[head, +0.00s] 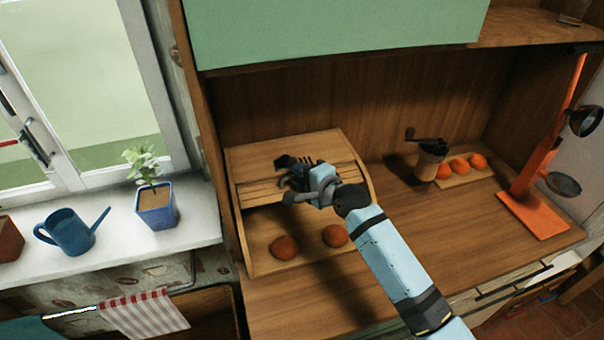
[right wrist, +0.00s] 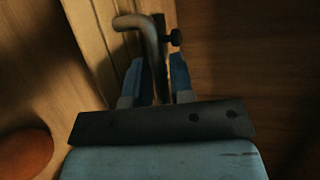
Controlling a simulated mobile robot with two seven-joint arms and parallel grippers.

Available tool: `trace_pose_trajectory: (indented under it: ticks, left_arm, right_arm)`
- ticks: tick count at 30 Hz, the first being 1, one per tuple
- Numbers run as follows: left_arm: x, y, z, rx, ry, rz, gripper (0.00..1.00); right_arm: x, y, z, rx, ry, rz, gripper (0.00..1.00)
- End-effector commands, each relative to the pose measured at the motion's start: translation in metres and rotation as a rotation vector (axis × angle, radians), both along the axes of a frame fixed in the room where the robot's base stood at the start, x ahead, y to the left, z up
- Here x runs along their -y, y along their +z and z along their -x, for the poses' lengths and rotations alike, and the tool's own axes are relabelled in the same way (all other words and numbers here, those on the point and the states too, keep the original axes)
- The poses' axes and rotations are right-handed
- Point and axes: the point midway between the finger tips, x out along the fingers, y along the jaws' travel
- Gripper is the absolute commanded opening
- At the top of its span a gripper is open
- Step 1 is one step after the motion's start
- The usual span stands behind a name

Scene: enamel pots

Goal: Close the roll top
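The wooden roll-top box (head: 253,262) stands on the left of the worktop. Its slatted roll top (head: 262,190) is up, leaving the front open, with two round brown buns (head: 285,247) (head: 335,236) visible inside. My right gripper (head: 292,170) is at the slats, near the lower edge of the roll top; contact cannot be made out. In the right wrist view, its two blue fingers (right wrist: 158,82) stand apart, with a dark strip and a bent grey rod showing between and beyond them. One bun (right wrist: 24,155) shows at lower left there. My left gripper is out of view.
A dark grinder (head: 432,160) and a board with several orange fruits (head: 459,166) stand right of the box. An orange stand (head: 535,214) is at far right. A watering can (head: 70,232) and potted plant (head: 156,206) occupy the left sill. A green panel hangs above.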

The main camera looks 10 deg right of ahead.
Motion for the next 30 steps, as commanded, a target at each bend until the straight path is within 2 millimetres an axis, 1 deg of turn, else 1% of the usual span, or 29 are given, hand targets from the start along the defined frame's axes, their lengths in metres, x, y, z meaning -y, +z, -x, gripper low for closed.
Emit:
trace_pose_trajectory:
  ticks: [5, 6, 9, 16, 20, 26, 30]
  left_arm:
    - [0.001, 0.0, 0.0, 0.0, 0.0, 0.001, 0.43]
    - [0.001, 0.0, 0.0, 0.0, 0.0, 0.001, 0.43]
    - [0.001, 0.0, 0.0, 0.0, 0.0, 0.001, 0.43]
    - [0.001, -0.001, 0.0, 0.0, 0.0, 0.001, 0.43]
    - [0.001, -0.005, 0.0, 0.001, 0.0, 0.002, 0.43]
    - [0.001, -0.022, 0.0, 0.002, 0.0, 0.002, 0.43]
    - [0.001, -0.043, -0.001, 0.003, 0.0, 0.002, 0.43]
  right_arm:
    - [0.0, 0.0, 0.0, 0.0, 0.0, 0.0, 0.21]
    - [0.0, 0.0, 0.0, 0.0, 0.0, 0.0, 0.19]
    - [0.0, 0.0, 0.0, 0.0, 0.0, 0.0, 0.0]
    - [0.0, -0.001, 0.001, 0.002, 0.0, 0.0, 0.0]
    - [0.001, -0.004, 0.005, 0.023, 0.0, -0.005, 0.0]
    - [0.005, -0.013, 0.022, 0.115, -0.001, -0.023, 0.0]
    - [0.008, -0.022, 0.039, 0.216, 0.0, -0.042, 0.0]
